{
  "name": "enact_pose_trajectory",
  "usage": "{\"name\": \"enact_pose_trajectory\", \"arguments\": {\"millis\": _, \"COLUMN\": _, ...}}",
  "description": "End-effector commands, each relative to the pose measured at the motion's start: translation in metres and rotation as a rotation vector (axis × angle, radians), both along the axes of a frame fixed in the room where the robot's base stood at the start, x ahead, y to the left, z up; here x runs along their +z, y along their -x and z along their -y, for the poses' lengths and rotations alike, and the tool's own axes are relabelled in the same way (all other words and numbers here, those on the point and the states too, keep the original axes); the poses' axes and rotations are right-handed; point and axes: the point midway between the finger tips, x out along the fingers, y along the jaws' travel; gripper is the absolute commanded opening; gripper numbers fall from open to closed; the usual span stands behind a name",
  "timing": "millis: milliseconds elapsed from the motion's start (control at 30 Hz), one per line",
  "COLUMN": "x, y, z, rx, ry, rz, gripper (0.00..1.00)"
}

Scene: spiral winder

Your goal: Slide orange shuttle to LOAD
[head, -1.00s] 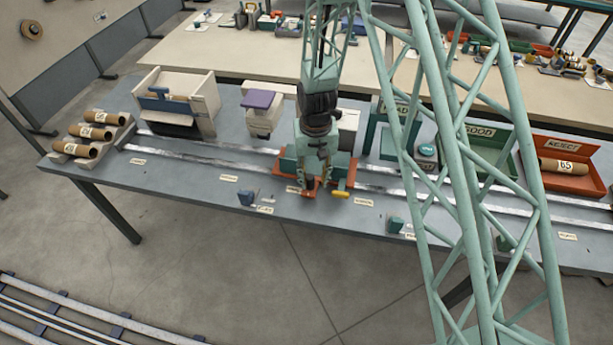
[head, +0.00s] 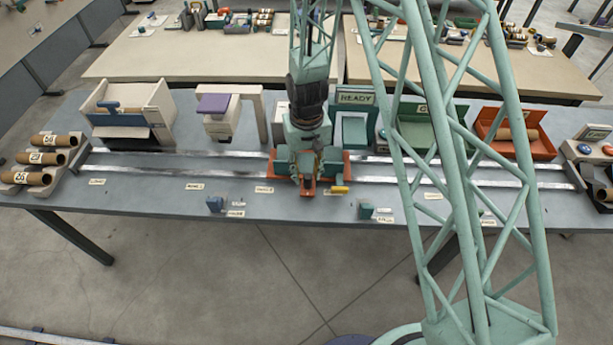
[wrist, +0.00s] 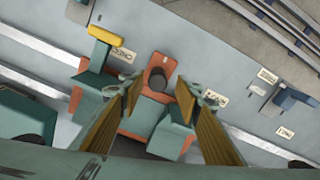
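The orange shuttle (head: 345,167), with teal blocks and a yellow lever, sits on the two-rail track near the middle of the table. My gripper (head: 308,186) is low at its front side. The small far-left label (head: 97,181), near the track's left end, seems to read LOAD.
A rack of numbered tubes (head: 40,157) stands beyond the track's left end. A blue block (head: 215,203) and a teal block (head: 366,210) sit along the front edge. Machines and a red bin (head: 540,147) line the back. The track left of the shuttle is clear.

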Motion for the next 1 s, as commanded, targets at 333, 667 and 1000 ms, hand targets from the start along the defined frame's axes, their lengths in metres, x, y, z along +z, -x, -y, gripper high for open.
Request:
{"name": "enact_pose_trajectory", "arguments": {"millis": 333, "x": 0.034, "y": -0.001, "z": 0.0, "rx": -0.001, "ry": 0.0, "rz": 0.001, "gripper": 0.31}}
{"name": "enact_pose_trajectory", "arguments": {"millis": 667, "x": 0.066, "y": -0.001, "z": 0.0, "rx": -0.001, "ry": 0.0, "rz": 0.002, "gripper": 0.31}}
{"name": "enact_pose_trajectory", "arguments": {"millis": 1000, "x": 0.097, "y": -0.001, "z": 0.0, "rx": -0.001, "ry": 0.0, "rz": 0.001, "gripper": 0.31}}
